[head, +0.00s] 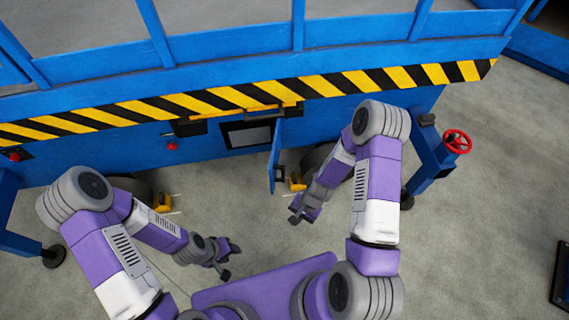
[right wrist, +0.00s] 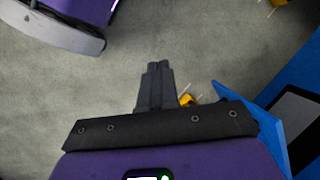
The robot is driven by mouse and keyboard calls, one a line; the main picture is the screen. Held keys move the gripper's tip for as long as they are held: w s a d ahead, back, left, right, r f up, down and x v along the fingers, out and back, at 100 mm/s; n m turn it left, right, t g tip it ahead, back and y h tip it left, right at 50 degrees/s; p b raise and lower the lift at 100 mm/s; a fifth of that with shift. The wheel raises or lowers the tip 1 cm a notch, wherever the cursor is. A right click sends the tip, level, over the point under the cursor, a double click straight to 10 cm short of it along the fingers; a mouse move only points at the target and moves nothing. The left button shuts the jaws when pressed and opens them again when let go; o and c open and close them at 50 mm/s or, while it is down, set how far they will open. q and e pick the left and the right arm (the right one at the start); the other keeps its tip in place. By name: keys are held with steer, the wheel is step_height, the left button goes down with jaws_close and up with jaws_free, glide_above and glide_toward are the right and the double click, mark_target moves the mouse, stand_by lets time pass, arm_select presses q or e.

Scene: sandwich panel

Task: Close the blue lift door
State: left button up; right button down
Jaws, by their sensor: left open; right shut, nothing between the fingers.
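The blue lift door (head: 275,158) stands open, swung out from the blue lift's front beside a dark-framed opening (head: 248,135). It shows edge-on in the head view, with a dark latch piece near its outer end. In the right wrist view the door (right wrist: 262,122) is at the right, partly hidden by my gripper body. My right gripper (head: 296,218) is shut and empty, in front of the door and to its right; its fingers also show in the right wrist view (right wrist: 158,75), apart from the door. My left gripper (head: 231,261) is open and empty, farther from the lift, left of the door.
The blue lift (head: 100,155) has a yellow-black striped edge (head: 190,102) and rails above. A red handwheel (head: 457,141) is on its right support. Yellow parts (head: 297,181) sit low by the door. The grey floor between grippers and lift is mostly clear.

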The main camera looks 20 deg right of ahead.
steer(key=w+d+r+m+t+y+b, duration=0.1)
steer(key=w+d+r+m+t+y, duration=0.15)
steer(key=w+d+m, duration=0.4)
steer(key=w+d+r+m+t+y+b, duration=0.1)
steer(key=w+d+r+m+t+y, duration=0.2)
steer(key=w+m, duration=0.65)
steer(key=n+g+b, duration=0.1)
steer(key=n+b, duration=0.2)
glide_above(279, 166)
steer(key=s, duration=0.4)
steer(key=shift+h, duration=0.45)
steer(key=shift+w+a+f, duration=0.1)
steer(key=shift+a+f, duration=0.05)
steer(key=shift+f, duration=0.95)
steer(key=shift+a+f, duration=0.15)
steer(key=shift+f, duration=1)
steer(key=shift+w+a+f, duration=0.1)
steer(key=shift+a+f, duration=0.05)
steer(key=shift+f, duration=0.95)
steer(key=shift+a, duration=0.1)
